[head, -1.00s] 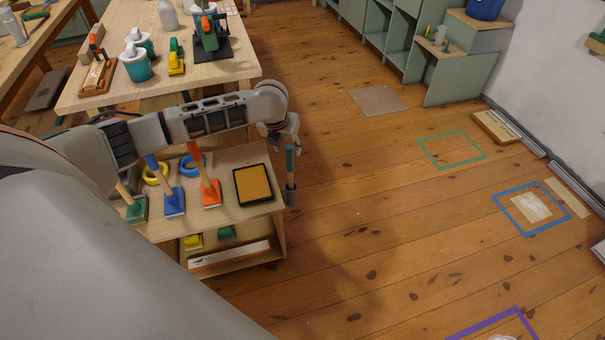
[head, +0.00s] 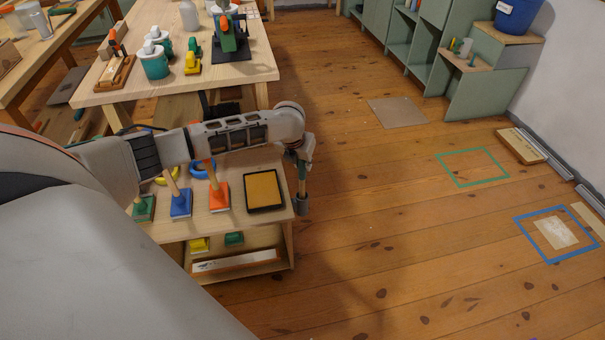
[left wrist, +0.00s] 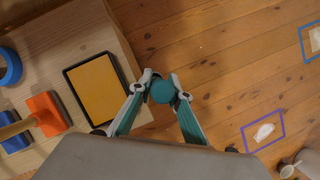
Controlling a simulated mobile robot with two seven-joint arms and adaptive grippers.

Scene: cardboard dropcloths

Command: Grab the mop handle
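The mop handle (head: 303,180) stands upright beside the right edge of a small wooden cart, with a grey cylinder (head: 303,204) at its foot. In the left wrist view its round teal top end (left wrist: 161,90) is seen nearly end-on. My left gripper (head: 301,152) is over the upper part of the handle. In the left wrist view its two fingers (left wrist: 161,84) lie against opposite sides of the teal end and look shut on it. The handle below the fingers is hidden in that view. My right gripper is not in view.
The cart (head: 227,222) carries a yellow pad in a black frame (head: 264,190) and several wooden-handled tools, including an orange one (head: 219,196). A workbench (head: 252,66) stands behind. The wooden floor (head: 380,200) to the right is mostly open, with taped outlines.

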